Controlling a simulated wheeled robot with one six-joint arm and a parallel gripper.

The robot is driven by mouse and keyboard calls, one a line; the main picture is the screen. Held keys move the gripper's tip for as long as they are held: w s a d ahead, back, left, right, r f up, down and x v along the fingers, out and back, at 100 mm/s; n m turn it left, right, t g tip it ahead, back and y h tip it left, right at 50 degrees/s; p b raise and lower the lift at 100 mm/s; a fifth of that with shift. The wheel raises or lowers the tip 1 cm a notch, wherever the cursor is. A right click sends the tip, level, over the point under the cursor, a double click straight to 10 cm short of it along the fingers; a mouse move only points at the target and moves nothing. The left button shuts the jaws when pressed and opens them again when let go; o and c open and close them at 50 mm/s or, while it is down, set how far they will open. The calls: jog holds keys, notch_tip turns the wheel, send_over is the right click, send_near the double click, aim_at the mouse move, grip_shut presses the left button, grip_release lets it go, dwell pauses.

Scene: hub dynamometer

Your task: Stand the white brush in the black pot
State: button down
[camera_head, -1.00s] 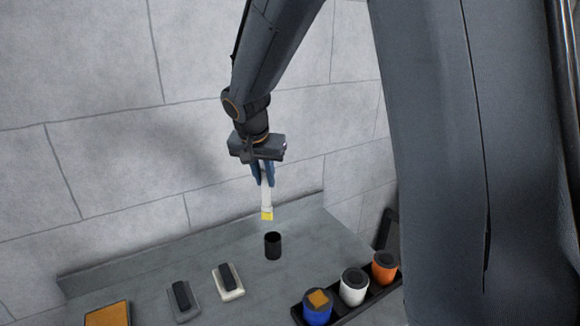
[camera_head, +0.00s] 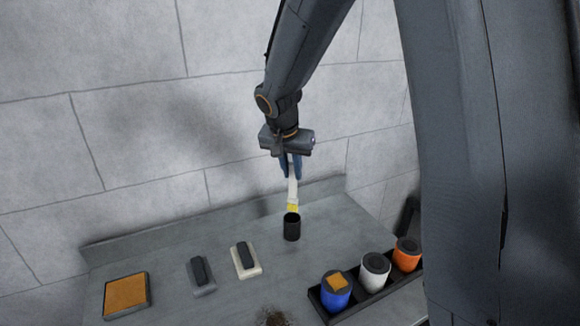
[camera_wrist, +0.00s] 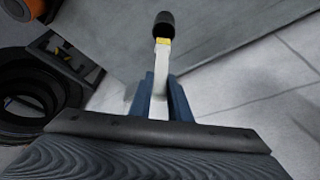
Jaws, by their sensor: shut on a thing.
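A black tray (camera_head: 345,312) holds a blue cup (camera_head: 336,293), a white cup (camera_head: 374,273) and an orange cup (camera_head: 406,254). Two block-shaped tools, grey (camera_head: 201,276) and cream (camera_head: 245,261), and an orange pad (camera_head: 126,295) lie left. A wall stands behind.

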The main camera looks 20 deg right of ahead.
aim_at(292, 189)
jog(key=shift+f+b, duration=3)
jog(key=shift+f, duration=0.4)
jog(key=c, duration=1.6)
grip_release()
jog(key=shift+o, duration=0.2)
jog(key=shift+r, duration=0.1)
jog(key=b+v, duration=0.1)
jog(key=v, duration=0.6)
jog(key=shift+r, duration=0.3)
jog(key=shift+s+a, duration=0.15)
